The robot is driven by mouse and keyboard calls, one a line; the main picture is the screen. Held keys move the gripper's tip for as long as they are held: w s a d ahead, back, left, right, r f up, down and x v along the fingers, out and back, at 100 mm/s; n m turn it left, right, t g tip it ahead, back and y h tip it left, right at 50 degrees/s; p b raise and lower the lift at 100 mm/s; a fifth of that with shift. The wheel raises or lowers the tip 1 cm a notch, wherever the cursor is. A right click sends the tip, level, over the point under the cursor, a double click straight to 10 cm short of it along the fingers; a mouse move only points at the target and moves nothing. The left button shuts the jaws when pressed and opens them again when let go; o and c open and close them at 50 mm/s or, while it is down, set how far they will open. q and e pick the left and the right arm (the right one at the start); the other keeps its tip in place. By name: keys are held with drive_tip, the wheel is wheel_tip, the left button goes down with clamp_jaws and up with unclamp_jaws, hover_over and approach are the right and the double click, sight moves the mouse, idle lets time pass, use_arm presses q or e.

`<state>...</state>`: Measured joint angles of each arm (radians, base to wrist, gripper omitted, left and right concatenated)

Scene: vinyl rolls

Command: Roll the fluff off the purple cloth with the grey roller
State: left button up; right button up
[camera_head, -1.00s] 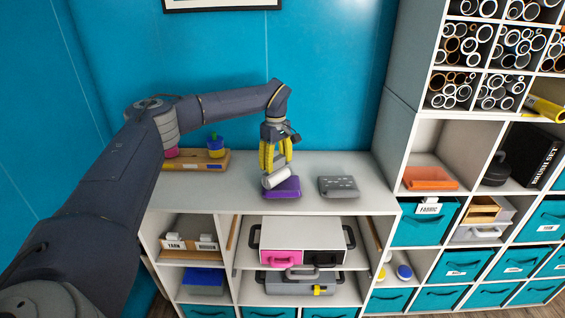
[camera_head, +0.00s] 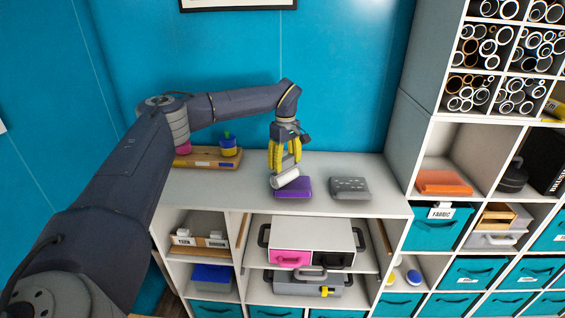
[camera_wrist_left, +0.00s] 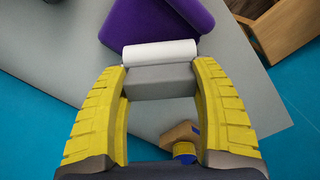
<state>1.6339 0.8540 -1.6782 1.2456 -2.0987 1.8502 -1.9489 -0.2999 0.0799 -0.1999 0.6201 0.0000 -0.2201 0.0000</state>
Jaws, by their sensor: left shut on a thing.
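The purple cloth (camera_head: 293,188) lies folded on the white cabinet top; it also shows at the top of the left wrist view (camera_wrist_left: 150,22). My left gripper (camera_head: 285,170) has yellow fingers and is shut on the grey roller's handle (camera_wrist_left: 160,82). The roller's white cylinder (camera_head: 286,179) is over the cloth's left part, and in the left wrist view the white cylinder (camera_wrist_left: 160,54) overlaps the cloth's near edge. I cannot tell whether it presses on the cloth. No fluff can be made out. My right gripper is not in view.
A grey block with small holes (camera_head: 350,188) lies right of the cloth. A wooden tray (camera_head: 204,158) with pink, blue and yellow items stands at the back left. The cabinet top (camera_head: 240,190) is clear left of the cloth. A tall shelf unit (camera_head: 419,150) bounds the right.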

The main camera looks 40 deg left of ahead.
use_arm(q)
drive_tip(key=shift+w+d, duration=0.8)
drive_tip(key=shift+d, duration=0.35)
wheel_tip(320, 180, up, 7)
idle(0.5)
idle(0.4)
drive_tip(key=s+d+f+m, duration=0.3)
drive_tip(key=s+d+m, duration=0.5)
drive_tip(key=s+d, duration=0.2)
drive_tip(key=s+d+f+m, duration=0.4)
drive_tip(key=s+d+m, duration=0.4)
drive_tip(key=s+d, duration=0.2)
drive_tip(key=d, duration=0.2)
drive_tip(key=shift+d, duration=0.3)
